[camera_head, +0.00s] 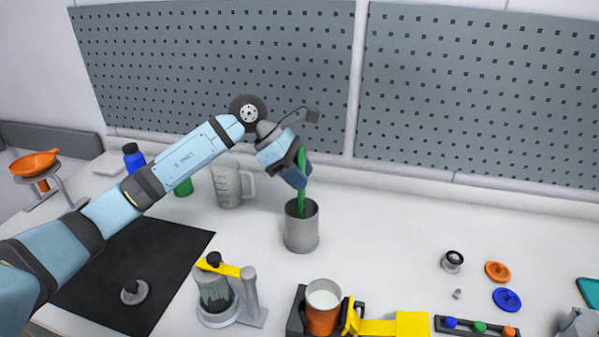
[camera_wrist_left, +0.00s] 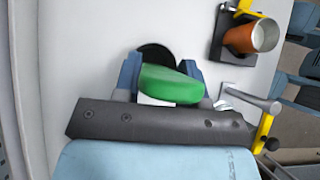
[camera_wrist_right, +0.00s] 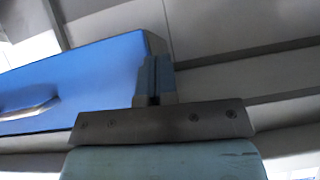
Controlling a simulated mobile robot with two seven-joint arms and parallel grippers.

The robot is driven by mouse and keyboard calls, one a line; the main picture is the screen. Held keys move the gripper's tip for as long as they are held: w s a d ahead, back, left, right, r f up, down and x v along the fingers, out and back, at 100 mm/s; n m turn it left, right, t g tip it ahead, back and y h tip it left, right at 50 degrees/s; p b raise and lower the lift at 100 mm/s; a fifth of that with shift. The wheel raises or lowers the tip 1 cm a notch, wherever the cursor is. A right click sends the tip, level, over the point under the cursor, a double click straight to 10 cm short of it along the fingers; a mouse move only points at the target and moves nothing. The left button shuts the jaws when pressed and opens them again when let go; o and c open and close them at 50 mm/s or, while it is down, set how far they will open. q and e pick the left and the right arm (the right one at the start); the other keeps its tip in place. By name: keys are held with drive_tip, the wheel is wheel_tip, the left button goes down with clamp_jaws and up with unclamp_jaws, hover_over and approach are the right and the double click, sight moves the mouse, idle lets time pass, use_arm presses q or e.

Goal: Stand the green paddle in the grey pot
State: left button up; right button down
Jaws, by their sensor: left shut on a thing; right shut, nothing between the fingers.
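The green paddle (camera_head: 302,188) is held by my left gripper (camera_head: 298,178), with its lower part inside the mouth of the grey pot (camera_head: 301,232). The paddle looks close to upright. Its lower end is hidden by the pot wall, so I cannot tell whether it touches the bottom. In the left wrist view the paddle's green end (camera_wrist_left: 172,85) sits between the two blue fingers. The pot stands upright on the white table. My right gripper (camera_wrist_right: 155,82) shows only in the right wrist view, with its fingers together and empty, away from the table things.
A clear measuring jug (camera_head: 228,187) stands behind and left of the pot. A drum with a yellow arm (camera_head: 215,290) and an orange cup (camera_head: 322,312) in a dark holder stand in front. A black mat (camera_head: 175,248) lies left. The table right of the pot is mostly clear.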

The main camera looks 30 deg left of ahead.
use_arm(q)
drive_tip(key=o, duration=1)
drive_tip(key=b+v, duration=0.1)
drive_tip(key=v, duration=1.2)
drive_tip(key=shift+s+a+r, duration=0.1)
drive_tip(key=shift+a+r, duration=0.2)
